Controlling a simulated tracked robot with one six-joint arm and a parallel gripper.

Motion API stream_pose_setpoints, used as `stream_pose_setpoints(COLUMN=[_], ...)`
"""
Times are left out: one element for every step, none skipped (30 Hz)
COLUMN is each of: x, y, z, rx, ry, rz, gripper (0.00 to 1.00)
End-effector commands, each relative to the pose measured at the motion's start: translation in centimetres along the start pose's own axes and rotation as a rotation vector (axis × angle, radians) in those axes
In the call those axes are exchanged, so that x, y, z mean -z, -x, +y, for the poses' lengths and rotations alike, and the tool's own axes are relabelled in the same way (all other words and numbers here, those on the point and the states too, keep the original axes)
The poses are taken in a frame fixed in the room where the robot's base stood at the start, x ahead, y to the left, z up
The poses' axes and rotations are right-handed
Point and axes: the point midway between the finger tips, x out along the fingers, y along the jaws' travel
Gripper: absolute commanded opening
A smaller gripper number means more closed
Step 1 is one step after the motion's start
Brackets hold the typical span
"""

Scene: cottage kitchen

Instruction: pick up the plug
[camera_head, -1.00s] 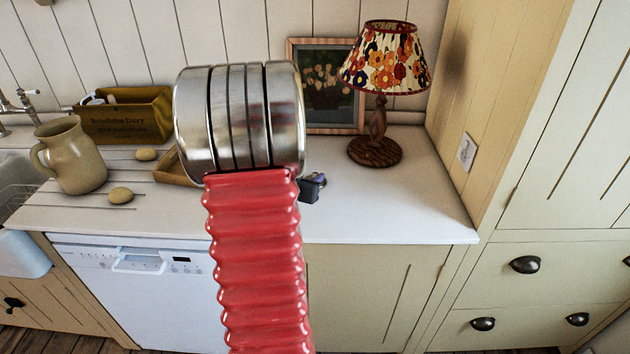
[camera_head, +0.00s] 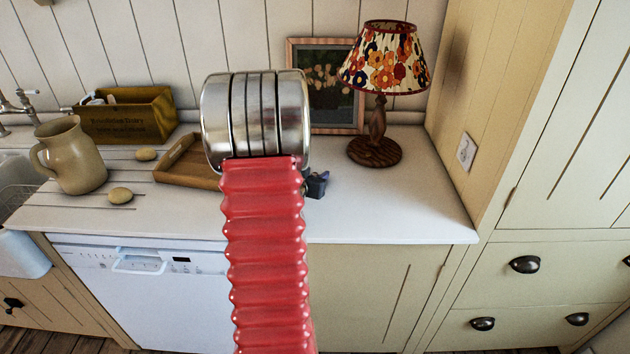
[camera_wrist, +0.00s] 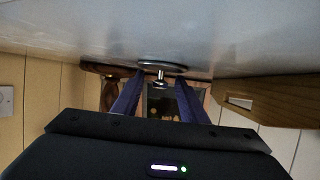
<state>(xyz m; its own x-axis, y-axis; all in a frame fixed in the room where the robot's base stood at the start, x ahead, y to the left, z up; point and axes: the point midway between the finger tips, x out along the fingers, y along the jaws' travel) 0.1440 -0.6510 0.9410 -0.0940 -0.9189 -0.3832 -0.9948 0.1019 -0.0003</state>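The plug (camera_wrist: 162,66) shows in the wrist view as a shiny metal disc with a small knob, lying on the white worktop (camera_wrist: 240,35), which appears upside down there. My gripper (camera_wrist: 160,82) is open, its two dark purple fingers apart on either side of the knob's line. Nothing is held between them. The plug sits just beyond or between the fingertips; I cannot tell exactly. In the head view my red arm hides the plug, and only a dark bit of my gripper (camera_head: 316,184) shows beside it.
A wooden tray (camera_head: 183,165) lies left of my arm and also shows in the wrist view (camera_wrist: 270,100). A flowered lamp (camera_head: 376,150) and a framed picture (camera_head: 335,95) stand behind. A jug (camera_head: 75,155), two stones and a wooden box (camera_head: 125,118) are left. The worktop's right front is clear.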

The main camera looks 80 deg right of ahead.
Motion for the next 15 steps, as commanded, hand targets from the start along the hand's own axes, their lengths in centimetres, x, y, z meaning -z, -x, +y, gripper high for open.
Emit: stream_pose_setpoints(x=[0.00, 0.01, 0.01, 0.01, 0.01, 0.01, 0.01, 0.01, 0.01, 0.01, 0.01, 0.01, 0.01, 0.01, 0.01], y=[0.02, 0.02, 0.02, 0.03, 0.03, 0.03, 0.03, 0.04, 0.04, 0.04, 0.04, 0.04, 0.04, 0.04, 0.04], z=[-0.01, -0.02, -0.02, -0.02, -0.02, -0.03, -0.03, -0.03, -0.03, -0.03, -0.03, -0.03, -0.03, -0.04, -0.04], rx=[0.000, 0.000, 0.000, 0.000, 0.000, 0.000, 0.000, 0.000, 0.000, 0.000, 0.000, 0.000, 0.000, 0.001, 0.001], ry=[0.000, 0.000, 0.000, 0.000, 0.000, 0.000, 0.000, 0.000, 0.000, 0.000, 0.000, 0.000, 0.000, 0.000, 0.001], rz=[0.000, 0.000, 0.000, 0.000, 0.000, 0.000, 0.000, 0.000, 0.000, 0.000, 0.000, 0.000, 0.000, 0.000, 0.000], gripper=[0.39, 0.39, 0.39, 0.39, 0.39, 0.39, 0.39, 0.39, 0.39, 0.39, 0.37, 0.34, 0.32, 0.30, 0.27])
